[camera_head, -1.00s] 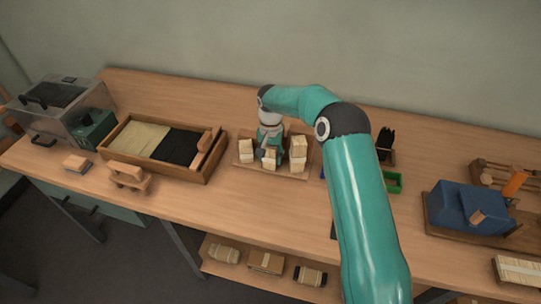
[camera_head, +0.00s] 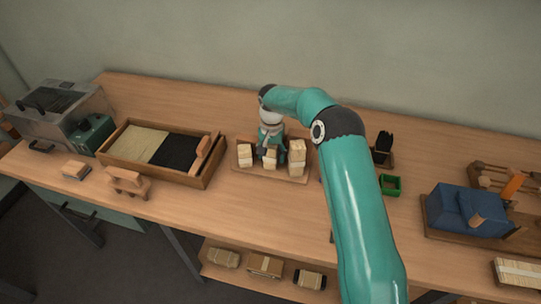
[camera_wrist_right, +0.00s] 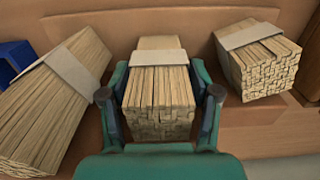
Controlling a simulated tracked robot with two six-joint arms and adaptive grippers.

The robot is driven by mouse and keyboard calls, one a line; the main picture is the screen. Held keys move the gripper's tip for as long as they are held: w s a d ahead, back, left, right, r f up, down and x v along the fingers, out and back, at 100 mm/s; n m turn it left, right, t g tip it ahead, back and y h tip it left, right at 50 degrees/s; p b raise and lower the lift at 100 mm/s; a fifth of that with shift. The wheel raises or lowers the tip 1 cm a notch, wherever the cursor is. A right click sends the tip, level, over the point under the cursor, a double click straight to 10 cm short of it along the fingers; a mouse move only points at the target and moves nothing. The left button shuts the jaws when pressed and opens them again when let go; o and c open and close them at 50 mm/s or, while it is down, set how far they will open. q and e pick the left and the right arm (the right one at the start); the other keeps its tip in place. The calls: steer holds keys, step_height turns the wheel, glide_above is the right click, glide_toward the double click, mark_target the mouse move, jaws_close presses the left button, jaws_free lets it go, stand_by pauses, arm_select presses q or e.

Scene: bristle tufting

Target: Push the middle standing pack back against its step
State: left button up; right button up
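Three bristle packs with pale bands stand on a wooden board (camera_head: 270,175). The middle pack (camera_head: 270,158) is between the left pack (camera_head: 245,156) and the taller right pack (camera_head: 297,158). My right gripper (camera_head: 265,146) is over the middle pack. In the right wrist view the fingers of my right gripper (camera_wrist_right: 160,95) lie along both sides of the middle pack (camera_wrist_right: 160,100) and appear closed on it. A wooden surface rises behind the packs there. Whether the middle pack touches its step is hidden. My left gripper is out of view.
A wooden tray (camera_head: 200,181) with pale and black bristles stands to the left. A green box (camera_head: 390,186) and a blue block-shaped device (camera_head: 462,212) are to the right. The bench top in front of the board is clear.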

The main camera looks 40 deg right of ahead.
steer(key=shift+o, duration=0.4)
step_height(320, 180, up, 12)
steer(key=shift+a+f, duration=0.1)
stand_by(0.4)
stand_by(0.9)
